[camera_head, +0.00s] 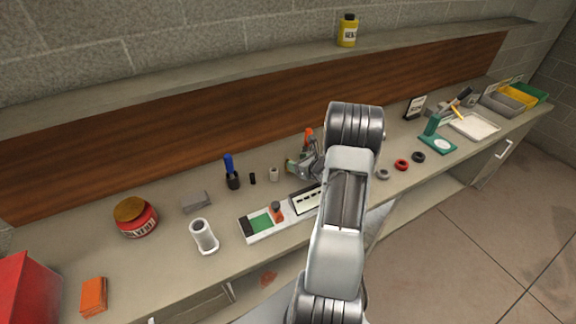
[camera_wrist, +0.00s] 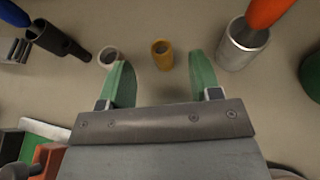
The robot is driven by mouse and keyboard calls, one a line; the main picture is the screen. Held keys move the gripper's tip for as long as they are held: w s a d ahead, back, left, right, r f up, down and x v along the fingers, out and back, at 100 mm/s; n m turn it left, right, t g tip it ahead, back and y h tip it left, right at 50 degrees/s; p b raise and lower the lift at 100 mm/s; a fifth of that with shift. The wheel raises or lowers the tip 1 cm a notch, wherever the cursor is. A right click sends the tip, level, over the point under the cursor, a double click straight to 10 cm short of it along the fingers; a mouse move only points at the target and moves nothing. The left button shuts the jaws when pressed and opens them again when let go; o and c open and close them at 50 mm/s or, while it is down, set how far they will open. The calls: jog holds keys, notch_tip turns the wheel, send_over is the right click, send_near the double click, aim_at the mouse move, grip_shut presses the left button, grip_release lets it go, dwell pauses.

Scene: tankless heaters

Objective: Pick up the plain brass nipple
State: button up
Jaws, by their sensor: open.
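The plain brass nipple (camera_wrist: 162,55) stands upright on the bench, its open top showing in the wrist view. It lies ahead of my gripper (camera_wrist: 162,76), in line with the gap between the two green fingertips. The fingers are open, apart from the nipple on both sides, and hold nothing. In the head view my gripper (camera_head: 301,165) is low over the bench, partly hidden by my arm; I cannot make out the brass nipple there.
A pale grey nipple (camera_wrist: 110,57) stands close by the left fingertip. A metal cup (camera_wrist: 243,44) with an orange-handled tool (camera_wrist: 268,12) stands right of the right finger. A white tray (camera_head: 262,224) lies in front.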

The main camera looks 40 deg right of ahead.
notch_tip(320, 180, down, 2)
jog(key=shift+f, duration=0.25)
jog(key=shift+p+x, duration=0.95)
jog(key=shift+x, duration=2.85)
jog(key=shift+r, duration=0.1)
jog(key=shift+c, duration=0.5)
jog(key=c, duration=0.9)
jog(key=shift+c, duration=0.2)
